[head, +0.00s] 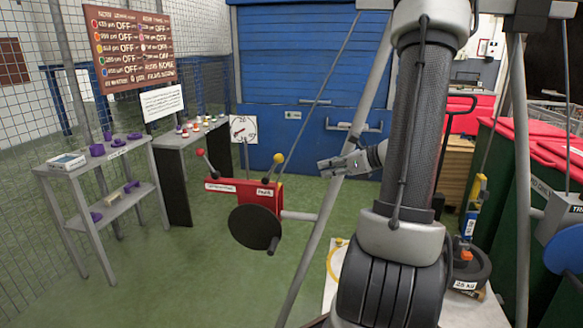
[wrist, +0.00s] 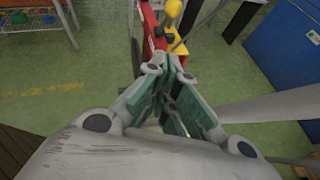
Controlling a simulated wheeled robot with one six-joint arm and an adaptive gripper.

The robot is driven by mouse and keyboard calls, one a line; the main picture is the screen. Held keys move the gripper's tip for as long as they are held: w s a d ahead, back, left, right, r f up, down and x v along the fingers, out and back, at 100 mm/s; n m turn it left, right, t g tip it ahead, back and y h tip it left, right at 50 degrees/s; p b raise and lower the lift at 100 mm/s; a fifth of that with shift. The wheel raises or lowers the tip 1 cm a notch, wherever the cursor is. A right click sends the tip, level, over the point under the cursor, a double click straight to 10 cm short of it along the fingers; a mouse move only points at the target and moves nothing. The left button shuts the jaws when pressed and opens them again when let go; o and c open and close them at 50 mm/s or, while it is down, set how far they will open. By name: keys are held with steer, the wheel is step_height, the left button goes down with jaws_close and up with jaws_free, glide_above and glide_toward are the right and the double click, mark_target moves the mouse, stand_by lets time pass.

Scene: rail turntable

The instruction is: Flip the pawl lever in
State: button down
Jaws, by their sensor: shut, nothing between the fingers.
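The pawl lever (head: 275,168) has a yellow ball knob and leans up to the right from the right end of a red housing (head: 232,197). A small white label, apparently reading PAWL, is below it. In the wrist view the yellow knob (wrist: 174,9) shows at the top, just beyond my fingertips, with a yellow piece below it. My gripper (head: 322,168) is right of the lever at about knob height, pointing left, apart from it in the head view. In the wrist view my gripper (wrist: 176,66) has its green-padded fingers closed together and empty.
A second lever with a red knob (head: 199,153) rises from the housing's left end. A black disc (head: 255,228) hangs in front. A white dial (head: 243,129) stands behind. A diagonal grey pole (head: 325,205) passes close to my gripper. Grey shelves (head: 75,172) stand left; green floor is clear between.

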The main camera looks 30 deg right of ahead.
steer(key=shift+w+r+m, duration=0.15)
steer(key=shift+m, duration=0.55)
glide_toward(273, 168)
steer(key=shift+w+f, duration=1)
steer(key=shift+f, duration=0.1)
steer(key=shift+a, duration=0.2)
